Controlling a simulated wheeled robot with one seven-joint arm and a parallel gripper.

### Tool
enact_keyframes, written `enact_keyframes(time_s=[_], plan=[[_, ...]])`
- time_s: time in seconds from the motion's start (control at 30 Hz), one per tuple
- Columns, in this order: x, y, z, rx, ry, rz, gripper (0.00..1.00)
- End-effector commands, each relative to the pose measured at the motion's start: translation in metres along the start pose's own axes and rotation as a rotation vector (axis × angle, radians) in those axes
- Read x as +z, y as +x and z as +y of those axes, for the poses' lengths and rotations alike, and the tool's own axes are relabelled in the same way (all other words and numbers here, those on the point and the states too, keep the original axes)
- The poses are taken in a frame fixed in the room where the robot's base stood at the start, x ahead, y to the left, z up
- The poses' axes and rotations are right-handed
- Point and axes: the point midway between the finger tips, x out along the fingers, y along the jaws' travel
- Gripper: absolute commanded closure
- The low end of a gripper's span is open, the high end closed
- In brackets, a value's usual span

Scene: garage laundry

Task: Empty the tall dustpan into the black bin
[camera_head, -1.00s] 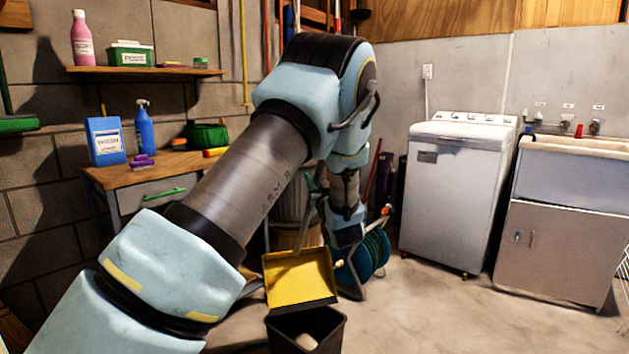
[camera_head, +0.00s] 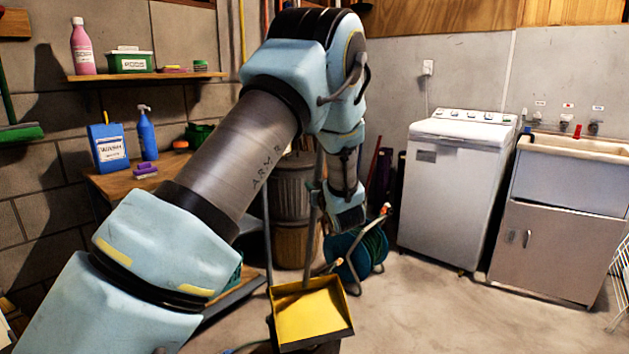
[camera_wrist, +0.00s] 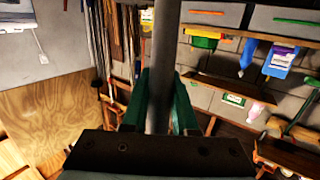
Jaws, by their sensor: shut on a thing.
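The tall dustpan (camera_head: 308,311) has a yellow inside and a dark rim. It hangs low in front of me in the head view, open side facing me, and I see nothing lying in its yellow inside. Its long grey handle (camera_wrist: 161,65) runs up between the green fingers of my gripper (camera_wrist: 160,112), which is shut on it. In the head view my gripper is at the handle's upper part, partly hidden by my wrist.
A hose reel (camera_head: 368,252) stands just right of the dustpan. Metal and brown containers (camera_head: 292,195) stand behind the handle. A workbench (camera_head: 125,185) is at left. A washing machine (camera_head: 450,190) and sink cabinet (camera_head: 555,240) are at right. Floor before them is clear.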

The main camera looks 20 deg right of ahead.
Motion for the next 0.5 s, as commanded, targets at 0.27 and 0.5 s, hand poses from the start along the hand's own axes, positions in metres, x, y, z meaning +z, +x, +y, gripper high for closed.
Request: enact_keyframes(time_s=[0.27, 0.5], plan=[[-0.0122, 0.0001, -0.0006, -0.002, -0.002, -0.08, 1.0], [-0.0162, -0.0003, -0.0002, -0.002, -0.002, -0.149, 1.0]])
